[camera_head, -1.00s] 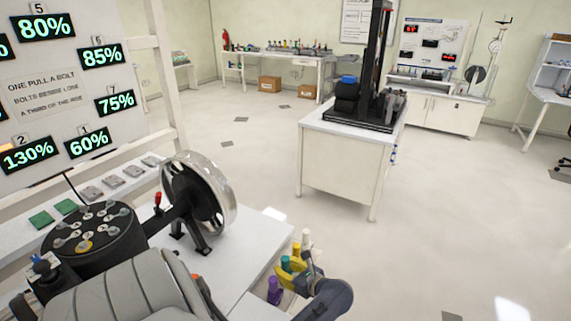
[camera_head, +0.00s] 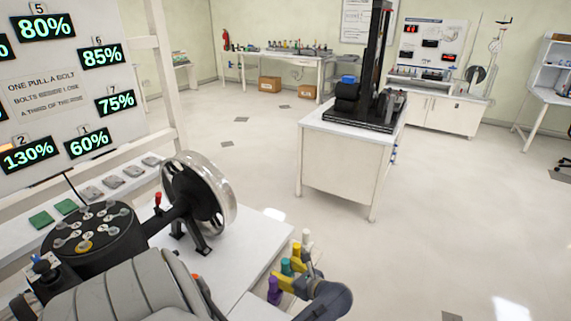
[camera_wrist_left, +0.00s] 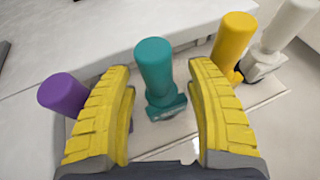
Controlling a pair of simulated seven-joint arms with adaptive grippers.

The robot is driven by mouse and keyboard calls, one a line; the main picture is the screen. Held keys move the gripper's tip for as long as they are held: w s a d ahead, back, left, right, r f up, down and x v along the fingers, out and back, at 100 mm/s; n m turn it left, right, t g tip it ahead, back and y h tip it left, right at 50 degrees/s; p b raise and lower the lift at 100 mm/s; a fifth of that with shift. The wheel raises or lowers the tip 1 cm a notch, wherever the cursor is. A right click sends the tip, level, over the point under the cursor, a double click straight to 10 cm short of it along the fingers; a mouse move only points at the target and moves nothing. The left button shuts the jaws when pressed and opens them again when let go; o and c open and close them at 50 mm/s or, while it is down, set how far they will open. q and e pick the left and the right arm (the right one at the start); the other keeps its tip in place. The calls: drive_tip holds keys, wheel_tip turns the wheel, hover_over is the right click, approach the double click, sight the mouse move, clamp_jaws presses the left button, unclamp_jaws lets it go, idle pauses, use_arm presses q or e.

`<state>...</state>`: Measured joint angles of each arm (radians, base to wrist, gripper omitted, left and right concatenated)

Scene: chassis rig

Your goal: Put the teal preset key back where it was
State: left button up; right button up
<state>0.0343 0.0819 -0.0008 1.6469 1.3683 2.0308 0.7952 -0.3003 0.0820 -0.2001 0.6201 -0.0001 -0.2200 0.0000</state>
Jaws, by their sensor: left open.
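The teal preset key (camera_head: 286,267) stands in a row on a pale rack (camera_wrist_left: 265,103) at the bench's front right corner, between a purple key (camera_head: 273,288) and a yellow key (camera_head: 297,249). My left gripper (camera_head: 291,272) is open, with its yellow fingers on either side of the teal key. In the left wrist view the teal key (camera_wrist_left: 156,68) shows between the two fingers, with gaps on both sides, about upright. My right gripper is not in view.
A white key (camera_head: 306,237) stands at the row's far end. A black drum (camera_head: 95,235) with numbered pegs and a chrome handwheel (camera_head: 200,193) occupy the bench (camera_head: 235,248) to the left. A panel of percentage displays (camera_head: 50,100) stands behind. Open floor lies to the right.

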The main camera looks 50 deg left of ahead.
sight(288, 272)
use_arm(q)
drive_tip(key=shift+v, duration=3.75)
drive_tip(key=shift+r, duration=0.1)
